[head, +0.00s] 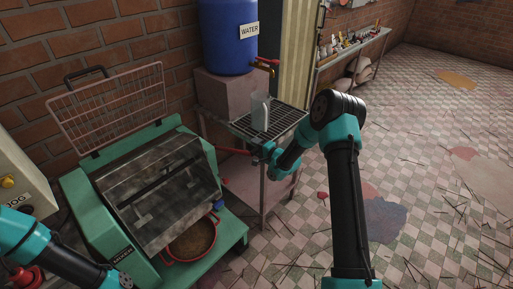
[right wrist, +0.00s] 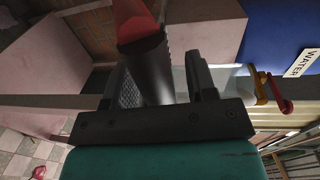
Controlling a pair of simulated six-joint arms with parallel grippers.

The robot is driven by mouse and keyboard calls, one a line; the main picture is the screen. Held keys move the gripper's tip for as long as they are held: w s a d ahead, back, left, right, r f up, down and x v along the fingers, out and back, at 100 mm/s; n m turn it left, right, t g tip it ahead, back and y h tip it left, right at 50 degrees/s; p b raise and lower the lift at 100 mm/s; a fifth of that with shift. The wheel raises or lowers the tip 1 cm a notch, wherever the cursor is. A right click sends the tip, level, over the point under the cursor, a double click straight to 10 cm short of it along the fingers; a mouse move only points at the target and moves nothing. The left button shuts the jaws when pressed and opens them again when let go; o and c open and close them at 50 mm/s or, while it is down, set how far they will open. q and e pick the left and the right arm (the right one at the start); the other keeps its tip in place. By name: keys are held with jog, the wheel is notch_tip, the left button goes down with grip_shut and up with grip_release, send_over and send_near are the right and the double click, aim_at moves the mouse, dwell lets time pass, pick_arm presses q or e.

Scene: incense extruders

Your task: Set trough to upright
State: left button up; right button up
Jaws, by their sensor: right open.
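The trough (head: 160,195) is a scuffed grey metal box on the green extruder machine at left in the head view. It is tilted, with its front slanting down over a red pan. A red-ended handle (head: 232,151) sticks out to the right beside it. My right gripper (head: 256,154) is at the outer end of this handle. In the right wrist view a dark bar with a red end (right wrist: 140,25) shows between the spread fingers of the right gripper (right wrist: 155,80). I cannot tell whether they touch it. My left arm enters at lower left; its fingers are not visible.
A red pan (head: 192,242) of brown material sits under the trough. A clear pitcher (head: 260,112) stands on a grate beside the blue water barrel (head: 228,35), close to my right arm. Open tiled floor lies at right.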

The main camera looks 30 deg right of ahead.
grip_shut()
dwell(0.4)
jog(key=shift+d+r, duration=0.1)
